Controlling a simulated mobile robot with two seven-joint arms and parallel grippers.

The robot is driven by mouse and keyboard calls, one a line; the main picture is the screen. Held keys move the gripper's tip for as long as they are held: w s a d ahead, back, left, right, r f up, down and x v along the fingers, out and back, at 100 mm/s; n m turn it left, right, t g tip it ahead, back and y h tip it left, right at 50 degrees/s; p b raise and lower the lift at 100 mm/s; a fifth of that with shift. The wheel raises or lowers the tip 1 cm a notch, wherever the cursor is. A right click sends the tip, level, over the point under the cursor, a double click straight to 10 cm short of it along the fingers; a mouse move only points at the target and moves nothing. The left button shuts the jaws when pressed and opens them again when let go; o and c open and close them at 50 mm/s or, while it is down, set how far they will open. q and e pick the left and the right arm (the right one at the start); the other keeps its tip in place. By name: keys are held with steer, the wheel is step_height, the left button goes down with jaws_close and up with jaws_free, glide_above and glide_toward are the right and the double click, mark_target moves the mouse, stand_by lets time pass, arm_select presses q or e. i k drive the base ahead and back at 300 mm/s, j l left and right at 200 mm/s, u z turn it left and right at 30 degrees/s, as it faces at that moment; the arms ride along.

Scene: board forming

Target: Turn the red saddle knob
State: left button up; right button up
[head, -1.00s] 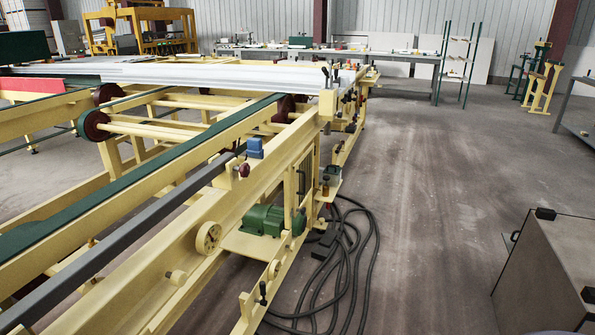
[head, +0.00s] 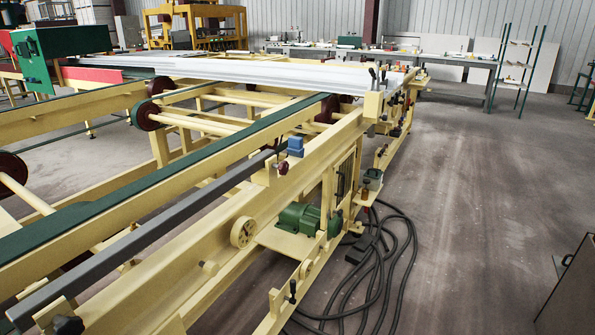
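A small dark red knob (head: 283,168) sits on the side of the yellow machine frame (head: 230,210). It is just below a blue block (head: 295,146), near the right end of a long dark grey bar (head: 150,235). I take it for the red saddle knob, but it is small in the picture and its turn angle cannot be read. Neither of my grippers is in view.
A green motor (head: 299,219) and a pale handwheel (head: 243,232) are low on the machine's side. Black cables (head: 385,262) lie looped on the floor beside it. A brown cabinet (head: 570,295) stands at the lower right. The floor between is open.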

mark_target(283, 169)
steer(key=u, duration=0.95)
steer(key=i+l+u, duration=0.1)
steer(key=l+u, duration=0.3)
steer(key=i+l+u, duration=0.1)
steer(key=l+u, duration=0.15)
steer(key=u, duration=0.15)
steer(key=l+u, duration=0.45)
steer(key=l, duration=0.25)
steer(key=l+u, duration=0.1)
steer(key=l, duration=0.3)
steer(key=k+l+u, duration=0.15)
steer(key=l, duration=0.2)
steer(key=k+l, duration=0.1)
steer(key=l, duration=0.9)
steer(key=k+l+u, duration=0.1)
steer(key=l, duration=0.4)
steer(key=k+l, duration=0.1)
steer(key=l, duration=0.4)
